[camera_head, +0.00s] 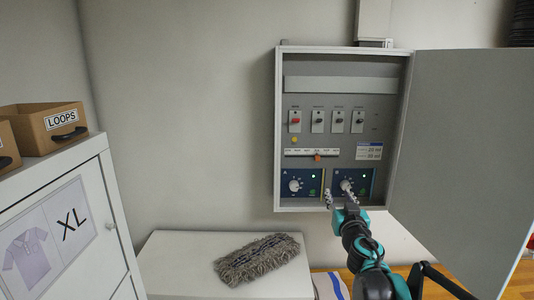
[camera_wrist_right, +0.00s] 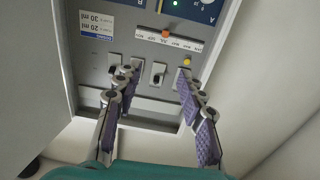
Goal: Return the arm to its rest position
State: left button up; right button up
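My right gripper (camera_head: 340,195) is in front of the lower part of the open grey control cabinet (camera_head: 278,130), close to the right blue dial module (camera_head: 366,184). In the right wrist view its two fingers (camera_wrist_right: 155,82) are spread apart with nothing between them. They point at the panel, which appears upside down there; whether they touch it I cannot tell. My right arm (camera_head: 362,250) reaches up from the lower right. My left gripper is not in view.
The cabinet's door (camera_head: 462,150) stands wide open to the right of my arm. A grey fringed mop pad (camera_head: 256,262) lies on a white low cabinet (camera_head: 180,255). A white locker marked XL (camera_head: 110,200), with a LOOPS box (camera_head: 40,125) on top, stands left.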

jog(key=s+d+f+m+g+h+b, duration=0.1)
jog(key=s+d+f+g+b, duration=0.1)
jog(key=s+f+b, duration=0.55)
jog(key=s+d+f+m+g+h+b, duration=0.15)
jog(key=s+f+b, duration=0.25)
jog(key=f, duration=0.7)
jog(key=s+d+f+m+g+h+b, duration=0.1)
jog(key=s+d+f+g+h+b, duration=0.1)
jog(key=s+f+b, duration=0.6)
pick_arm(q)
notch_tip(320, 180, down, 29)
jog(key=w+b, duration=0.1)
jog(key=b, duration=0.8)
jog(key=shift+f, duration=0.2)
pick_arm(e)
jog(key=s+a+f+n+g+y, duration=0.1)
jog(key=s+a+f+g, duration=0.1)
jog(key=f, duration=0.7)
jog(key=s+a+f+n+g+y, duration=0.1)
jog(key=s+a+f+y, duration=0.1)
jog(key=s+f, duration=0.5)
jog(key=s+a+f+n+g+y, duration=0.2)
jog(key=s+a+f, duration=0.2)
jog(key=f, duration=0.8)
jog(key=shift+s+a+g, duration=0.35)
jog(key=shift+s, duration=0.3)
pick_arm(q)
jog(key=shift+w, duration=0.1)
